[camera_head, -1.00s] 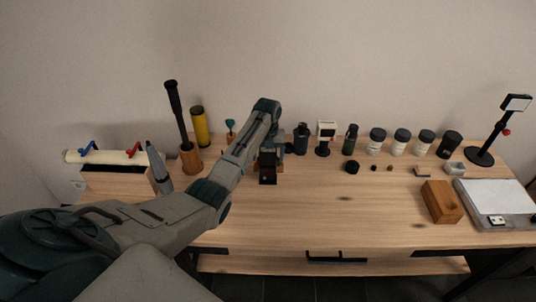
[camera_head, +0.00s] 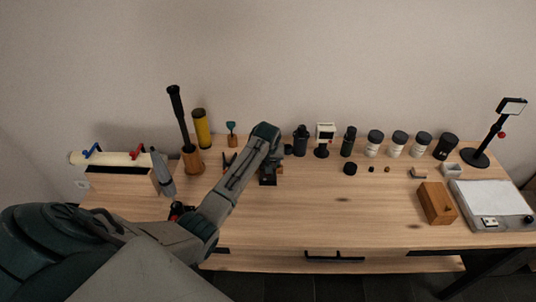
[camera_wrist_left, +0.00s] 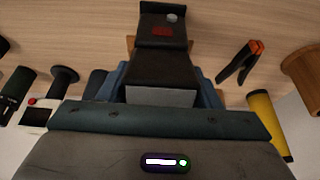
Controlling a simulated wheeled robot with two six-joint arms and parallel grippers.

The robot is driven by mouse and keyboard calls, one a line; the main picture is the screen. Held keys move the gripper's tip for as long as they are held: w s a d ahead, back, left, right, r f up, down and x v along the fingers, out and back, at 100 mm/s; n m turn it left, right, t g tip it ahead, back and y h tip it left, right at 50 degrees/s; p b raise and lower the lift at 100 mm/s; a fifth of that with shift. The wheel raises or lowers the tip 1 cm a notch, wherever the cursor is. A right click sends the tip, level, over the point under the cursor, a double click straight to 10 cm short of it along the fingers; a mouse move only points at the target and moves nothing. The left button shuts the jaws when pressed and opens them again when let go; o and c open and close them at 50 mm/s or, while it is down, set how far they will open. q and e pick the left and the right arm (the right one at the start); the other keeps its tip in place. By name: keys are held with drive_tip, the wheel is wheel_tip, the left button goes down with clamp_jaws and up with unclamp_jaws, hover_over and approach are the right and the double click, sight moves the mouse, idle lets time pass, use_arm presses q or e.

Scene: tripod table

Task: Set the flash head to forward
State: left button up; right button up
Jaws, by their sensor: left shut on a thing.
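The black flash (camera_head: 268,180) stands on the table in the middle of the head view, partly hidden behind my left wrist. In the left wrist view its body (camera_wrist_left: 163,27) carries a red mark and a round grey button. The flash head (camera_wrist_left: 160,68) is a black tapered block with a pale grey end face towards the camera. My left gripper (camera_wrist_left: 162,88) has its blue-grey fingers on both sides of the head and is shut on it. The fingertips are largely hidden in the head view. My right gripper is not in view.
A small clamp (camera_wrist_left: 240,62) and a yellow cylinder (camera_wrist_left: 270,120) stand close to the flash. Bottles and white-labelled jars (camera_head: 374,143) line the back. A wooden block (camera_head: 437,203) and a white panel (camera_head: 492,198) lie right. The middle front of the table is clear.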

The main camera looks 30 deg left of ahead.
use_arm(q)
drive_tip(key=shift+s+d+f+t+y, duration=0.2)
drive_tip(key=shift+s+t+y, duration=0.25)
drive_tip(key=shift+t, duration=0.45)
drive_tip(key=shift+s+d+f+t+y+b, duration=0.15)
drive_tip(key=shift+f+t+y+b, duration=0.2)
drive_tip(key=shift+t+y+b, duration=0.3)
drive_tip(key=t+y+b, duration=0.1)
drive_tip(key=t+b, duration=0.1)
drive_tip(key=b, duration=0.2)
drive_tip(key=f+t+y+b, duration=0.1)
drive_tip(key=t+b, duration=0.1)
drive_tip(key=b, duration=0.3)
drive_tip(key=s+t+y+b, duration=0.1)
drive_tip(key=t+b, duration=0.1)
drive_tip(key=b, duration=0.3)
drive_tip(key=shift+d+f, duration=0.2)
drive_tip(key=shift+d, duration=0.15)
drive_tip(key=o, duration=0.9)
drive_tip(key=shift+c, duration=0.2)
drive_tip(key=shift+o, duration=0.7)
